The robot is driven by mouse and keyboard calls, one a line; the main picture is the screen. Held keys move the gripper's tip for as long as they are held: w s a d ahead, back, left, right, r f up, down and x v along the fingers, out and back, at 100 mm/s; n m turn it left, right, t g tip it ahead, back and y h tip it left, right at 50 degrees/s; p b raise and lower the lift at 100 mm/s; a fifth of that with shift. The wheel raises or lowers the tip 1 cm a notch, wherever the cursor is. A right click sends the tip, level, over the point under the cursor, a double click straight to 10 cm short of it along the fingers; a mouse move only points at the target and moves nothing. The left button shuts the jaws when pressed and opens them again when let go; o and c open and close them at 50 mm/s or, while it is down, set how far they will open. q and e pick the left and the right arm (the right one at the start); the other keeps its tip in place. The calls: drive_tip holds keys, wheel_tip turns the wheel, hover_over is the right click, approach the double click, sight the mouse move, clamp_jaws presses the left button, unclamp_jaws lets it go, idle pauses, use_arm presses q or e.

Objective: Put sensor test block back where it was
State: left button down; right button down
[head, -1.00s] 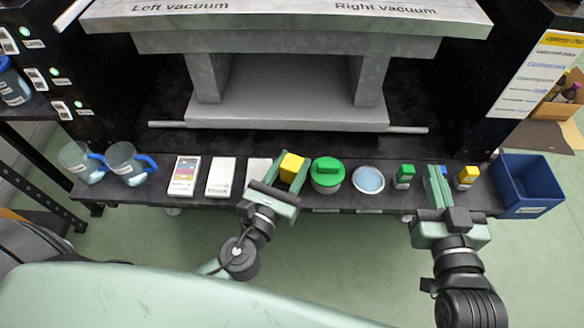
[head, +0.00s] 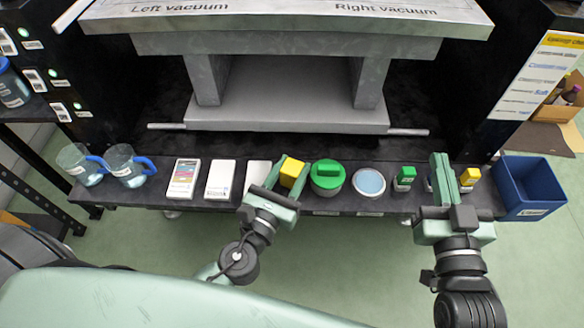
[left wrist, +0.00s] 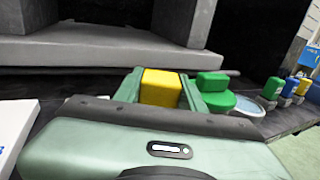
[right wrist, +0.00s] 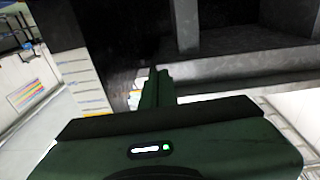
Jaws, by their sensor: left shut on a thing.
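The yellow block (head: 292,170), which I take to be the sensor test block, is between the fingers of my left gripper (head: 285,182). The gripper is shut on it over the middle of the dark shelf, left of the green-lidded jar. In the left wrist view the yellow block (left wrist: 161,88) shows between both green fingers. Whether its underside touches the shelf is hidden. My right gripper (head: 443,172) is empty over the shelf's right part, its fingers together, also in the right wrist view (right wrist: 157,88). It covers a blue bottle beside the yellow-capped bottle.
Along the shelf (head: 250,200) stand two blue-handled beakers (head: 128,167), a colour-chart box (head: 184,178), white boxes (head: 220,178), the green-lidded jar (head: 327,177), a round dish (head: 369,182) and small bottles (head: 404,178). A blue bin (head: 530,187) is at right. A grey bench rises behind.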

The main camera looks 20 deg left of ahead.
use_arm(q)
drive_tip(key=shift+f+b, duration=0.3)
drive_tip(key=shift+f, duration=0.05)
drive_tip(key=c, duration=0.9)
unclamp_jaws()
drive_tip(key=shift+o, duration=0.2)
use_arm(e)
drive_tip(key=r+t, duration=0.1)
drive_tip(key=r, duration=0.2)
drive_tip(key=shift+s+a+t, duration=0.1)
drive_tip(key=shift+a+t, duration=0.2)
drive_tip(key=shift+t, duration=0.1)
use_arm(q)
drive_tip(key=shift+d, duration=0.15)
